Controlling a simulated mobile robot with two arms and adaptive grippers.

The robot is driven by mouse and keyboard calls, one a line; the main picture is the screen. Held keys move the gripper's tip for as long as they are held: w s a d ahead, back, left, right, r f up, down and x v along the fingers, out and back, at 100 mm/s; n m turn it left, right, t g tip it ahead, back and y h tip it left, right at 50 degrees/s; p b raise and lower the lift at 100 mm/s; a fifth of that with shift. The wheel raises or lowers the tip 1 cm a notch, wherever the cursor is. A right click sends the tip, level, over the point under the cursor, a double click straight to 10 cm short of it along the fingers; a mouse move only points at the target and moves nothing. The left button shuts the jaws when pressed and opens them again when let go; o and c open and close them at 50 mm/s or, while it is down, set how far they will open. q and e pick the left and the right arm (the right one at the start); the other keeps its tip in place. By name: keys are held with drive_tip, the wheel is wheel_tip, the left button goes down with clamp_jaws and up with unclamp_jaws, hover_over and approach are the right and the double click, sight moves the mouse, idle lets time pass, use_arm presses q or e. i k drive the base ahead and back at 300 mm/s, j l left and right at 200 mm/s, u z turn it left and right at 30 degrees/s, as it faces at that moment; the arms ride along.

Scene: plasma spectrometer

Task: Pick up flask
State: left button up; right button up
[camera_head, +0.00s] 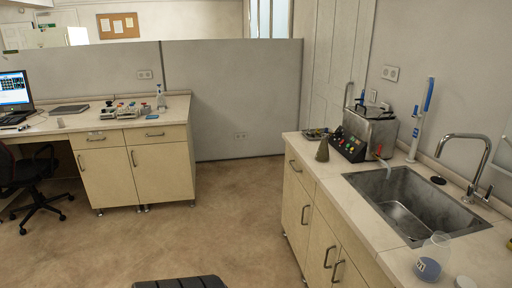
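A clear flask-like vessel (436,250) with a pale mark near its lower left stands on the right counter, in front of the sink. A blue round shape (428,270) shows at its base; I cannot tell if this is liquid in it or a separate thing. Neither of my grippers is in view, and nothing touches either vessel.
The right counter (352,193) holds a metal machine (369,132) with colored buttons, a sink (418,205), a tall faucet (468,160) and a small tray (317,133). A desk with a laptop (14,92) and a chair (35,180) stand left. The floor (225,215) between is clear.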

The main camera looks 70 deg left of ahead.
sight(322, 155)
drive_tip(key=u, duration=1.65)
drive_tip(key=i+j+u, duration=0.1)
drive_tip(key=i, duration=0.2)
